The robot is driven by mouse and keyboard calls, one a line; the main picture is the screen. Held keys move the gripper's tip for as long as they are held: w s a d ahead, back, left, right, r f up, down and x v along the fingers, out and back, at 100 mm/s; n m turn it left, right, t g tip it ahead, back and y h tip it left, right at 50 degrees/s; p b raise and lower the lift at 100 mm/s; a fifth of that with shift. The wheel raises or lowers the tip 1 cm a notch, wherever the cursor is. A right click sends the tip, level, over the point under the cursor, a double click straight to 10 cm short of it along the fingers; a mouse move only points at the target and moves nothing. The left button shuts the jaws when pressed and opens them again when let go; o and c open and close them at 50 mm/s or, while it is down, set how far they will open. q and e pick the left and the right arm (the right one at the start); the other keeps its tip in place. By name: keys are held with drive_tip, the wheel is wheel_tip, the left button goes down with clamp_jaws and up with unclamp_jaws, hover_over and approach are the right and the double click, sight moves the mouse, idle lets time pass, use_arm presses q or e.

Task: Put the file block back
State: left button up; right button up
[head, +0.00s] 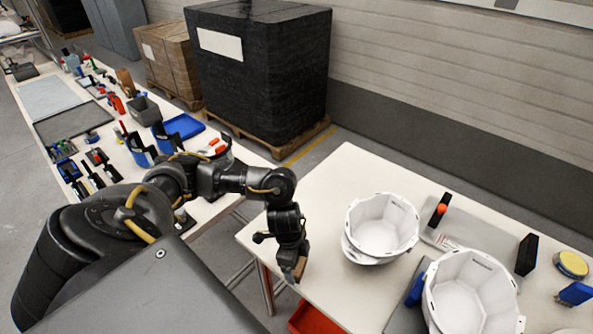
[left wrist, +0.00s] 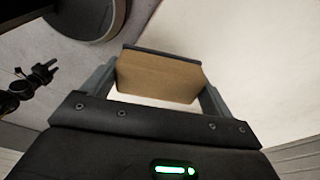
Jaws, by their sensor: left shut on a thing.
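My left gripper (head: 292,262) is over the left edge of the white table, pointing down. It is shut on the file block, a tan block with a dark top edge. In the left wrist view the file block (left wrist: 157,77) sits between the two grey fingers of the gripper (left wrist: 158,85). I cannot tell whether the block touches the table. My right gripper is not in view.
White helmet shells (head: 383,226) (head: 470,296) stand on the white table (head: 330,205). A grey mat (head: 470,232) behind them carries black blocks (head: 527,255). A yellow disc (head: 572,264) is at the right. A red bin (head: 312,320) is below the front edge. The table's far left is clear.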

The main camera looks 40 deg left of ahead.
use_arm(q)
drive_tip(key=shift+w+f, duration=0.15)
drive_tip(key=shift+f, duration=0.75)
drive_tip(key=shift+w+f, duration=0.1)
drive_tip(key=shift+f, duration=0.8)
drive_tip(key=shift+f, duration=0.15)
drive_tip(key=o, duration=0.7)
drive_tip(key=r, duration=0.3)
drive_tip(key=a+r, duration=0.1)
drive_tip(key=r, duration=0.3)
drive_tip(key=r+p, duration=0.1)
drive_tip(key=r, duration=0.2)
drive_tip(key=shift+s+a+r, duration=0.25)
drive_tip(key=shift+s+r, duration=0.05)
drive_tip(key=shift+r, duration=0.05)
drive_tip(key=shift+s+a+r, duration=0.1)
drive_tip(key=shift+r, duration=0.65)
